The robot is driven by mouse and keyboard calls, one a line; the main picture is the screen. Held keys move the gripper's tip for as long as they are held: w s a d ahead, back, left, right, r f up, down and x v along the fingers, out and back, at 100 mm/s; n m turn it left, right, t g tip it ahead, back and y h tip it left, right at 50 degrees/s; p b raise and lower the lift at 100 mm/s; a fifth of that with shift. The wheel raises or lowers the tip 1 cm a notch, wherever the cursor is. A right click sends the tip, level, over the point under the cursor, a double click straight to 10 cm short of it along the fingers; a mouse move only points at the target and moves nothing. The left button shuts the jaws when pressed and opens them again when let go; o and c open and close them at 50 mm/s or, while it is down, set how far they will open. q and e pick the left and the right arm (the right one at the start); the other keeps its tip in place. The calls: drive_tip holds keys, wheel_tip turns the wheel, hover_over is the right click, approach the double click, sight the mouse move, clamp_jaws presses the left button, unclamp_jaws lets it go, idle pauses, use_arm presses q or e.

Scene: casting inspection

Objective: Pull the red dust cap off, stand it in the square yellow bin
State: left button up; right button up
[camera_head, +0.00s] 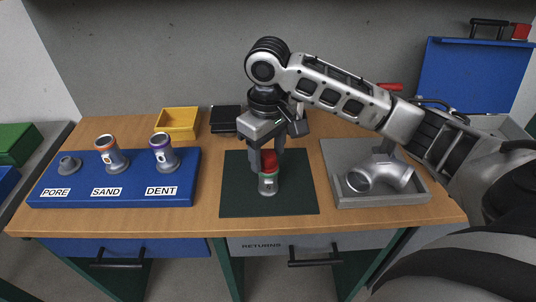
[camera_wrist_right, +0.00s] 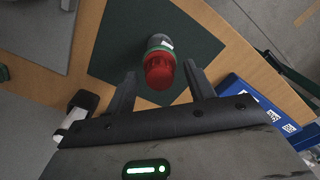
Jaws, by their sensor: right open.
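The red dust cap (camera_head: 268,157) sits on top of a grey casting with a green band (camera_head: 268,184), which stands upright on the dark green mat (camera_head: 235,200). My right gripper (camera_head: 266,160) is above and behind the casting. In the right wrist view the red cap (camera_wrist_right: 159,71) lies between the tips of my right gripper (camera_wrist_right: 160,80), with gaps on both sides. The right gripper is open and holds nothing. The square yellow bin (camera_head: 177,123) stands at the back, left of the mat; its inside is partly visible. My left gripper is not in view.
A blue rack (camera_head: 120,195) labelled PORE, SAND and DENT holds castings at the left. A black bin (camera_head: 225,119) stands beside the yellow bin. A grey tray (camera_head: 385,200) at the right holds a pipe-like casting (camera_head: 380,175). Bare table lies between rack and mat.

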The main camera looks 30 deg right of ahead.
sight(268, 153)
drive_tip(key=shift+f, duration=0.35)
